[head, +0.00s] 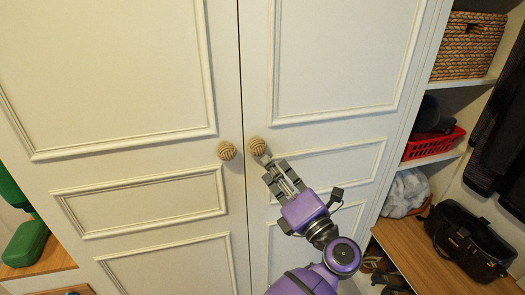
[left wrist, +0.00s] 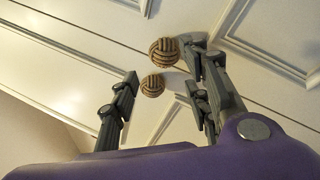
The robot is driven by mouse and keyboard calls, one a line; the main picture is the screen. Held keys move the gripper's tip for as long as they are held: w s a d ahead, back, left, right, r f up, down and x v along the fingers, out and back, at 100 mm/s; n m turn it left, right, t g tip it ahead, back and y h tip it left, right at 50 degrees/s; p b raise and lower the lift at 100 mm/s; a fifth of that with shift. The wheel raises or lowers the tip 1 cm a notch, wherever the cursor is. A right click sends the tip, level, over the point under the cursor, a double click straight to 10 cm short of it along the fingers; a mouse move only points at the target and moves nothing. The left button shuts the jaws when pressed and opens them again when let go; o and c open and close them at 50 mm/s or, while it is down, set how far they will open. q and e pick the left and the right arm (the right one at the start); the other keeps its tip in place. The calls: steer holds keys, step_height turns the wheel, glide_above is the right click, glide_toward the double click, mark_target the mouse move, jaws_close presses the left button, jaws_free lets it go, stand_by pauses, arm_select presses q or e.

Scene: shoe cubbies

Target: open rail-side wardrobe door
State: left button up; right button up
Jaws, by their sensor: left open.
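The cream wardrobe has two panelled doors that meet at a thin seam, and both look shut. The right door (head: 325,135), on the side of the hanging clothes, has a round striped knob (head: 257,146). The left door (head: 130,150) has a matching knob (head: 227,151). My left gripper (head: 273,168) is open, with its fingertips just below the right door's knob. I cannot tell whether they touch it. In the left wrist view a larger, nearer knob (left wrist: 163,51) is close to the right-hand finger, and a smaller knob (left wrist: 152,86) shows between the spread fingers. My right gripper is out of view.
Right of the wardrobe are open shelves with a woven basket (head: 468,45) and a red basket (head: 432,143). A black bag (head: 465,240) sits on a wooden bench (head: 415,260). Dark clothes (head: 500,130) hang at the far right. A green object (head: 25,240) stands at the left.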

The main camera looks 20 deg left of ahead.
mark_target(261, 152)
arm_select(q)
steer(key=p+x, duration=0.1)
steer(key=x, duration=0.6)
steer(key=shift+w+d, duration=0.1)
